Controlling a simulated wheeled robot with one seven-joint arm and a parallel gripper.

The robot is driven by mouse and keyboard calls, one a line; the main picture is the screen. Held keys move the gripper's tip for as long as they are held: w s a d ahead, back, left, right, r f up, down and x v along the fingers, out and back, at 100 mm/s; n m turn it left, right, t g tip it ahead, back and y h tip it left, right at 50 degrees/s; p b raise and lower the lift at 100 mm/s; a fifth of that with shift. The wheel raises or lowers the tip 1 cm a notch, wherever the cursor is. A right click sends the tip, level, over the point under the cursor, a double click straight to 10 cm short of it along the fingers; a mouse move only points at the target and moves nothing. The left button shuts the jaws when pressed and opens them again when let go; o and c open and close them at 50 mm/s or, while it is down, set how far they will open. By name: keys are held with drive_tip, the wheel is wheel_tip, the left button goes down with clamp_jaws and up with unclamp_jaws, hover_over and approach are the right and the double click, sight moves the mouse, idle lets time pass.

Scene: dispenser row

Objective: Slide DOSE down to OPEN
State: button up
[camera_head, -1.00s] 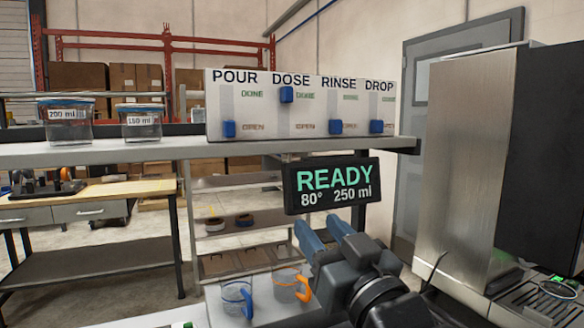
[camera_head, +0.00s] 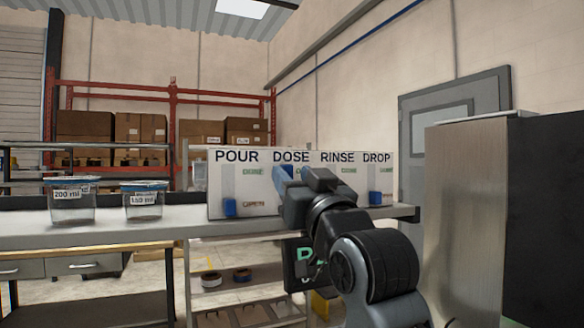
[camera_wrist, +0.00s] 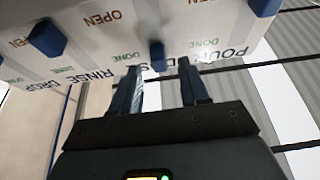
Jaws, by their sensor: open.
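The white panel (camera_head: 215,178) stands on the shelf with POUR, DOSE, RINSE and DROP marked along its top. The blue DOSE slider (camera_wrist: 157,55) shows in the wrist view, at the DONE end of its slot. My gripper (camera_wrist: 160,66) is open, with its two blue fingertips close to the panel, one to each side of the DOSE slider. I cannot tell whether they touch it. In the head view my gripper (camera_head: 284,172) covers the DOSE slot and its slider.
The POUR slider (camera_head: 230,207) and DROP slider (camera_head: 375,198) are low on the panel. The RINSE slider (camera_wrist: 48,38) is at OPEN. Two lidded containers (camera_head: 72,205) (camera_head: 144,202) stand left on the shelf (camera_head: 120,228). A steel machine (camera_head: 470,210) stands at the right.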

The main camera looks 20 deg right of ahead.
drive_tip(key=shift+x, duration=0.85)
drive_tip(key=shift+c, duration=0.3)
clamp_jaws()
